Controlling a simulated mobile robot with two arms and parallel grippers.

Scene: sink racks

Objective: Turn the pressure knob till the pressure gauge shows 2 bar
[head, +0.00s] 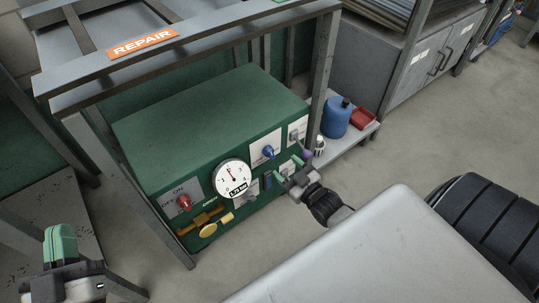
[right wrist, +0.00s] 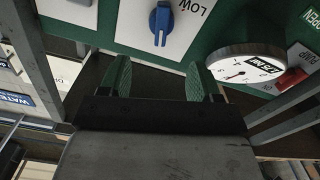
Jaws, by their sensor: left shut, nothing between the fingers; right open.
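The pressure gauge (head: 232,178) is a white round dial on the green box front; its small display appears to read about 1.75 bar. It also shows upside down in the right wrist view (right wrist: 242,64). A blue knob (head: 268,152) sits on a white plate right of the gauge; the right wrist view shows the knob (right wrist: 161,22) beside the word LOW. My right gripper (right wrist: 158,80) is open and empty, its green fingers apart, with the knob beyond the gap between them. My left gripper (head: 61,243) is shut and empty at lower left, far from the panel.
A red switch (head: 184,202) marked ON/OFF and a yellow-handled valve (head: 217,225) sit left of and below the gauge. Metal frame posts (head: 323,75) flank the box. A blue canister (head: 336,118) and red tray (head: 363,119) stand on a low shelf at right.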

